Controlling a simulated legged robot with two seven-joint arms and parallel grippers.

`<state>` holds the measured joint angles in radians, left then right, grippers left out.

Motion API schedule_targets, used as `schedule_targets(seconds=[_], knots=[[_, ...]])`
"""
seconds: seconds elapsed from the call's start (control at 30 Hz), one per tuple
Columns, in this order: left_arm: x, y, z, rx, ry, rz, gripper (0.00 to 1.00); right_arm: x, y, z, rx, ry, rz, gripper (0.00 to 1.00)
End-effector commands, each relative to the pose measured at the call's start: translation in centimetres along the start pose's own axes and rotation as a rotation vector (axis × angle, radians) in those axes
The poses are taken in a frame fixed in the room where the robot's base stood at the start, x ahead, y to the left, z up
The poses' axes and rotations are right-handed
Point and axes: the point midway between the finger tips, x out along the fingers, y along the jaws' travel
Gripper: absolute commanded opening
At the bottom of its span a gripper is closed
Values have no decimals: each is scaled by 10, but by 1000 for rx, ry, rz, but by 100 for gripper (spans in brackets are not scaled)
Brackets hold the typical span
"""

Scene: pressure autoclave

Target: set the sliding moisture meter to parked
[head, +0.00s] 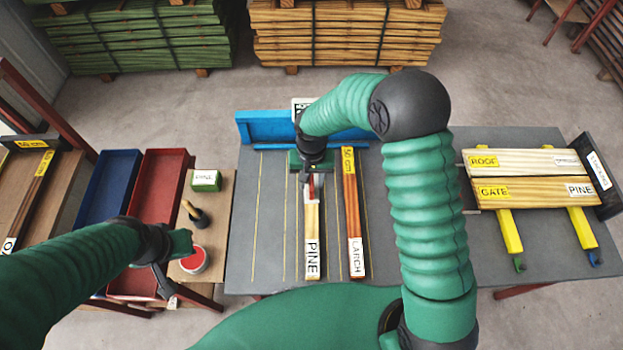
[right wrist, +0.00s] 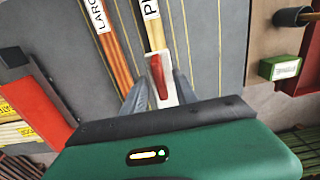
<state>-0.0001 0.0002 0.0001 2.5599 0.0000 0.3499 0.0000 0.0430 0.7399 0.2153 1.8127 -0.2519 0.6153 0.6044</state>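A white block with a red grip (right wrist: 158,75), which looks like the sliding moisture meter, sits at the end of the board labelled PINE (head: 312,235). My right gripper (right wrist: 161,80) is over it, with its two grey fingers spread on either side of the red grip and a gap showing. In the head view my right gripper (head: 312,185) hides most of this block; only a bit of red shows. My left gripper (head: 163,280) hangs at the left near the red tray, away from the boards; its fingers are too small to read.
A board labelled LARCH (head: 353,215) lies right beside the pine board on the grey table (head: 270,270). A blue fence (head: 265,127) runs along the back. To the left are a red tray (head: 160,185), a blue tray (head: 105,190), a green box (head: 206,181) and a red tin (head: 194,260).

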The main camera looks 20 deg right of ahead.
Motion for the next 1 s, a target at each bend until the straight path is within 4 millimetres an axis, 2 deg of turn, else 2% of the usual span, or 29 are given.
schedule_targets(seconds=[0.13, 0.37, 0.63, 1.0], knots=[[-3, 0, -1, 0, 0, 0, 0, 11, 0, 0, 0, 0, 0, 35], [-2, 0, 0, 0, 0, 0, 0, 13, 0, 0, 0, 1, 0, 35], [-2, 0, 0, 0, 0, 0, 0, 12, 0, 0, 0, 1, 0, 0], [-2, 0, 0, 0, 0, 0, 0, 12, 0, 0, 0, 1, 0, 0]])
